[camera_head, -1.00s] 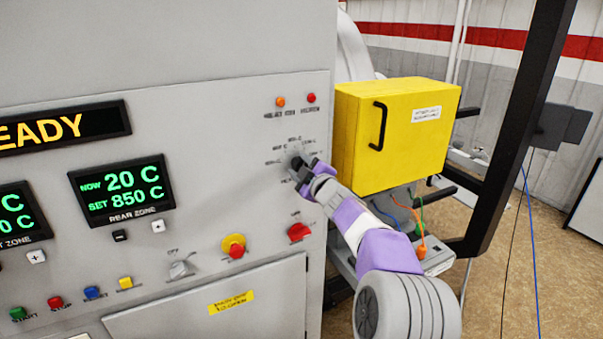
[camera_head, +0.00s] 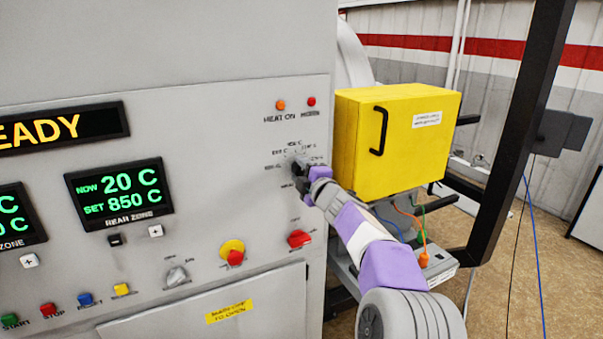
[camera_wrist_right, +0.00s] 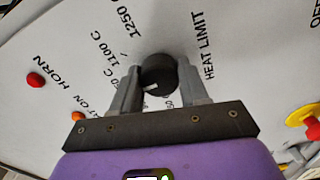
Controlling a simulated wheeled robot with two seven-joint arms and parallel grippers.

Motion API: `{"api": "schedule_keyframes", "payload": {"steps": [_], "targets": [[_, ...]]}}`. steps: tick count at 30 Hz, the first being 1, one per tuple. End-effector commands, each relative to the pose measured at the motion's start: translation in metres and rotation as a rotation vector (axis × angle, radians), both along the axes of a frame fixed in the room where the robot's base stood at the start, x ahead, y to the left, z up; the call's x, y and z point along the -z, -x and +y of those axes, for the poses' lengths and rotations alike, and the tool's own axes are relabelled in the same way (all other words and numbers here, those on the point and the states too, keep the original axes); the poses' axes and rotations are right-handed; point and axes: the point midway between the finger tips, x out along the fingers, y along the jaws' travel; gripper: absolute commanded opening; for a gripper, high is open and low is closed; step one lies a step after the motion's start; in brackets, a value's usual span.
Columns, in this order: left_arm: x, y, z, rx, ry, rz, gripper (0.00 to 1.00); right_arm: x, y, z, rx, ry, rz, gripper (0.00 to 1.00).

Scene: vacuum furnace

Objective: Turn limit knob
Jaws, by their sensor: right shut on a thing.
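The limit knob (camera_wrist_right: 158,75) is a round black knob with a light pointer mark, on the light grey panel beside the words HEAT LIMIT and printed temperature marks. My right gripper (camera_wrist_right: 160,85) has one finger on each side of the knob and is shut on it. In the head view my right gripper (camera_head: 304,174) is at the panel's right part and hides most of the knob and some of its dial marks. The right wrist view is tilted against the panel lettering. My left gripper is not in view.
A red knob (camera_head: 299,239) and a red-and-yellow button (camera_head: 233,252) sit below. Displays (camera_head: 119,194) and coloured buttons fill the left.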

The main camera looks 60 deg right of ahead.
Motion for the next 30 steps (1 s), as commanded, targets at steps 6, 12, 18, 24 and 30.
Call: {"api": "schedule_keyframes", "payload": {"steps": [6,12,18,24,30], "targets": [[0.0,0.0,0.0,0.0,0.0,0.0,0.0,-0.001,0.0,0.0,-0.002,0.001,-0.002,0.14],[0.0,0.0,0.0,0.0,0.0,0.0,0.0,-0.001,0.0,0.0,-0.001,0.0,-0.002,0.67],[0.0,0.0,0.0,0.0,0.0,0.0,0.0,0.0,0.0,0.0,-0.001,0.0,-0.002,0.69],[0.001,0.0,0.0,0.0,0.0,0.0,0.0,0.0,0.006,0.003,0.0,-0.001,-0.002,0.69],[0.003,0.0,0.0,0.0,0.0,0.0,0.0,-0.001,0.032,0.018,0.001,0.001,-0.003,0.69]]}}
